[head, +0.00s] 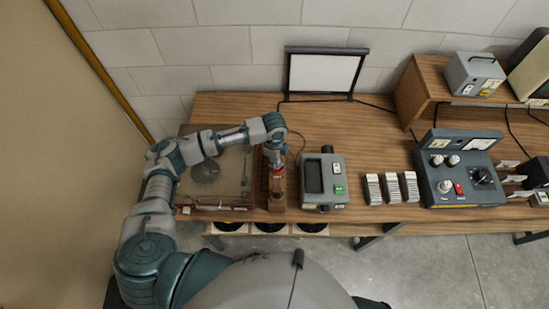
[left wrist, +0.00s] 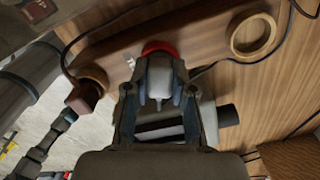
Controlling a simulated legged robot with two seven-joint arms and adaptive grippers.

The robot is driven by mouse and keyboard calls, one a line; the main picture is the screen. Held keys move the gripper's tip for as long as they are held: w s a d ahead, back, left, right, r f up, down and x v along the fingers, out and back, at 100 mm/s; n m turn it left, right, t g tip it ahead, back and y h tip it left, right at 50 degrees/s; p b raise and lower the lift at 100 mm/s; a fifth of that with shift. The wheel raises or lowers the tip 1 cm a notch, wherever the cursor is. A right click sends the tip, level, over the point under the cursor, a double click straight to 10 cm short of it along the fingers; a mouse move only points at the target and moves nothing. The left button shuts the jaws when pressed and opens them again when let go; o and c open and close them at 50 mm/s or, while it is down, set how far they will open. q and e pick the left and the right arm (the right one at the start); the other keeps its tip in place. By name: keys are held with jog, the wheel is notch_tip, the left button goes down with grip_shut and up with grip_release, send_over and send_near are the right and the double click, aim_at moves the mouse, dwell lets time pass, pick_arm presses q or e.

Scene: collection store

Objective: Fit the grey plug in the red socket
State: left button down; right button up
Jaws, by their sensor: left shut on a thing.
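My left gripper (head: 277,160) points down over a narrow wooden board (head: 278,205) on the bench. In the left wrist view its two fingers (left wrist: 159,105) are shut on the grey plug (left wrist: 159,82). The red socket (left wrist: 158,47) shows as a red rim just beyond the plug, on the wooden board. The plug and gripper hide most of the socket, and I cannot tell whether the plug is touching or inside it. A bit of red (head: 277,173) also shows below the gripper in the head view. My right gripper is not in view.
A round wooden ring (left wrist: 234,40) and a brown block (left wrist: 84,97) sit on the board either side of the socket. A grey meter (head: 323,181) stands close right of the board, a turntable-like case (head: 215,170) close left.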

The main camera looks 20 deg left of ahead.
pick_arm(q)
jog(key=shift+f, duration=0.4)
jog(key=c, duration=1.2)
grip_release()
jog(key=shift+c, duration=0.2)
notch_tip(320, 180, up, 3)
jog(key=shift+f+p, duration=0.1)
jog(key=shift+p, duration=0.95)
jog(key=shift+r, duration=4.05)
